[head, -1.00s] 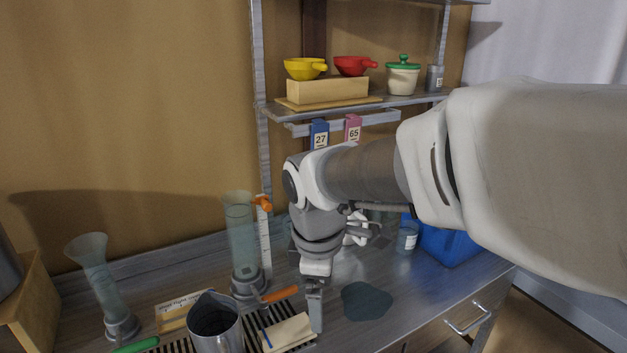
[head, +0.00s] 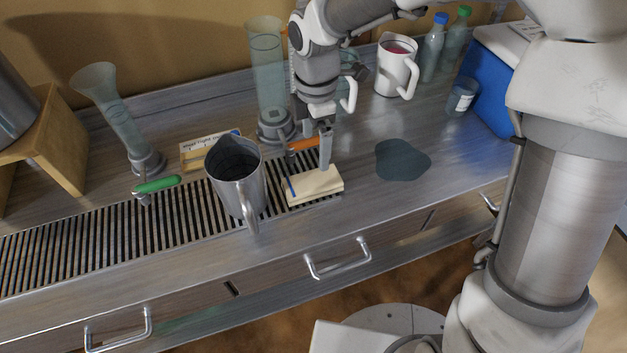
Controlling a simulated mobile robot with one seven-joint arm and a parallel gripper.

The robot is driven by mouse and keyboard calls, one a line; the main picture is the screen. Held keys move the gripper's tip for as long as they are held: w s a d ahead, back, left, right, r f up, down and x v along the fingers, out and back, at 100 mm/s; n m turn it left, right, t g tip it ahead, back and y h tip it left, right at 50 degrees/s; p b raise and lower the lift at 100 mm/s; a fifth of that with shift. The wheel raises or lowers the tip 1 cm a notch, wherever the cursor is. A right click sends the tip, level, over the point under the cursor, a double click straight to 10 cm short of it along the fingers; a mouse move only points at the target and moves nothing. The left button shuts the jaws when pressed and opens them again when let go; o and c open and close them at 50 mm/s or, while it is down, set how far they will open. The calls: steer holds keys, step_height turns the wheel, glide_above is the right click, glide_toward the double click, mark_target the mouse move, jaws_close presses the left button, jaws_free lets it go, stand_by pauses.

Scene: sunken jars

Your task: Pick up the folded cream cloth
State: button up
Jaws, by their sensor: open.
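The folded cream cloth (head: 316,188) lies at the right end of the slotted drain grate, with a blue stripe near its left end. My gripper (head: 325,166) points down at the cloth's far edge, its fingertip close above or beside it. I cannot tell whether it touches.
A metal pitcher (head: 236,178) stands just left of the cloth. An orange-handled tool (head: 303,144) and a tall glass cylinder (head: 268,75) are behind. A dark puddle (head: 402,160) lies right.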

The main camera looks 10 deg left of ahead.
mark_target(316, 179)
step_height(316, 179, down, 12)
steer(key=b, duration=0.2)
steer(key=shift+f+b, duration=0.2)
steer(key=shift+b, duration=0.1)
steer(key=c, duration=1.2)
steer(key=shift+r, duration=0.15)
step_height(316, 179, up, 4)
steer(key=shift+w+p, duration=0.1)
steer(key=shift+p, duration=0.55)
steer(key=s+d+r+p, duration=0.1)
steer(key=d+r, duration=0.1)
steer(key=d, duration=0.1)
steer(key=s+d+r, duration=0.1)
steer(key=d+r, duration=0.1)
steer(key=d, duration=0.2)
steer(key=s+d+r+p, duration=0.1)
steer(key=d+r, duration=0.1)
steer(key=d, duration=0.2)
steer(key=shift+d+r+p, duration=0.25)
steer(key=shift+r+p, duration=0.05)
steer(key=shift+r, duration=0.1)
